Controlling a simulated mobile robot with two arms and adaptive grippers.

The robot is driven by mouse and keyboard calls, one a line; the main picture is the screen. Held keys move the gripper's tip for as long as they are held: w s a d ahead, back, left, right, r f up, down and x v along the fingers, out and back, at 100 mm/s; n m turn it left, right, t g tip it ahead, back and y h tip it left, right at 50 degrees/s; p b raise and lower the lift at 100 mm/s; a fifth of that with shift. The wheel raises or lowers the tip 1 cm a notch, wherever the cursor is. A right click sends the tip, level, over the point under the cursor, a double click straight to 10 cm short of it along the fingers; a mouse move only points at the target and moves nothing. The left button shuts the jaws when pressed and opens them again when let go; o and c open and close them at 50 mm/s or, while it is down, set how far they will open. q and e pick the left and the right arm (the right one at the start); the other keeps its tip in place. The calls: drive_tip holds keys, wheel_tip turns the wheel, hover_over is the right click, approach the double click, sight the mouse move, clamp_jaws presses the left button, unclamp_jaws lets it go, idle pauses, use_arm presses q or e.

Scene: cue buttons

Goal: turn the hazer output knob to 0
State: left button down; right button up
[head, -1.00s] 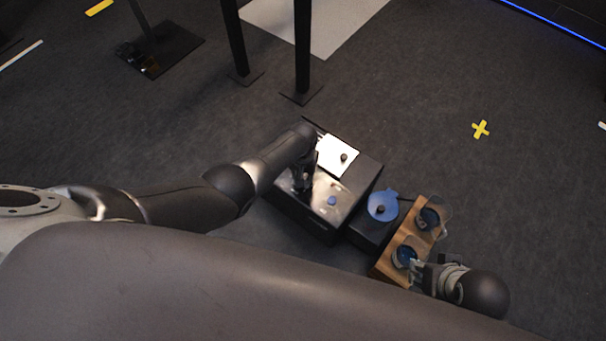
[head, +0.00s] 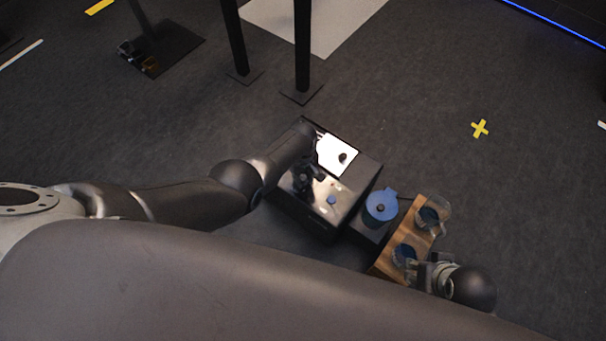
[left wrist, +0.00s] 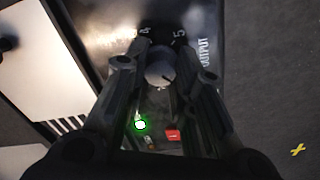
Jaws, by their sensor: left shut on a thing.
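The hazer output knob (left wrist: 160,73) is a round grey knob with a dark pointer line, on a dark panel marked 4, 5 and OUTPUT in the left wrist view. My left gripper (left wrist: 160,82) has a finger on each side of it and is shut on it. In the head view my left gripper (head: 308,183) is over the dark hazer box (head: 310,215), and hides the knob there. My right gripper (head: 423,272) is beside the wooden stand at the lower right; its finger opening is too small to tell.
A lit green button (left wrist: 140,124) and a red switch (left wrist: 173,134) sit near the knob. A white panel (head: 332,146) has a dark knob. A blue disc (head: 381,205) and a wooden stand (head: 413,222) with clear-covered buttons stand to the right.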

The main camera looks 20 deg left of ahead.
sight(303, 177)
use_arm(q)
drive_tip(key=shift+n, duration=0.4)
drive_tip(key=c, duration=1.2)
unclamp_jaws()
drive_tip(key=shift+r, duration=0.15)
drive_tip(key=shift+r, duration=5.85)
